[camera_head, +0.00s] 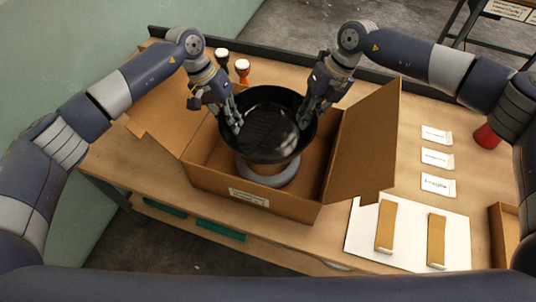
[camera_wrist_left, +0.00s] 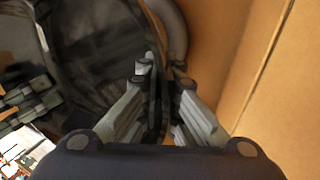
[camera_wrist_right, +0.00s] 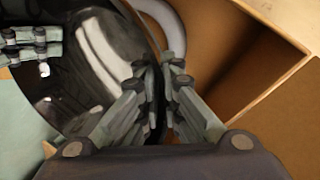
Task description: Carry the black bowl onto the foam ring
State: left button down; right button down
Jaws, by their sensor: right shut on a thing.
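The black bowl (camera_head: 266,132) is held roughly level over the open cardboard box, between my two grippers. My left gripper (camera_head: 236,123) is shut on the bowl's left rim; in the left wrist view its fingers (camera_wrist_left: 163,88) sit on both sides of the bowl wall (camera_wrist_left: 95,50). My right gripper (camera_head: 306,117) is shut on the right rim, and the right wrist view shows its fingers (camera_wrist_right: 160,85) pinching the wall (camera_wrist_right: 75,85). The grey foam ring (camera_head: 270,179) is in the box below the bowl. The bowl hides its far part. I cannot tell the gap between them.
The cardboard box (camera_head: 210,180) has open flaps, one rising at the right (camera_head: 365,145). Two small goblet drums (camera_head: 242,70) stand behind it. White cards (camera_head: 437,158), a white board (camera_head: 410,232) with two tan strips, and a red object (camera_head: 486,137) lie to the right.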

pick_arm(q)
jog(key=shift+s+f, duration=0.1)
jog(key=shift+f, duration=0.4)
pick_arm(e)
jog(key=shift+w+d+f, duration=0.15)
jog(key=shift+f, duration=0.15)
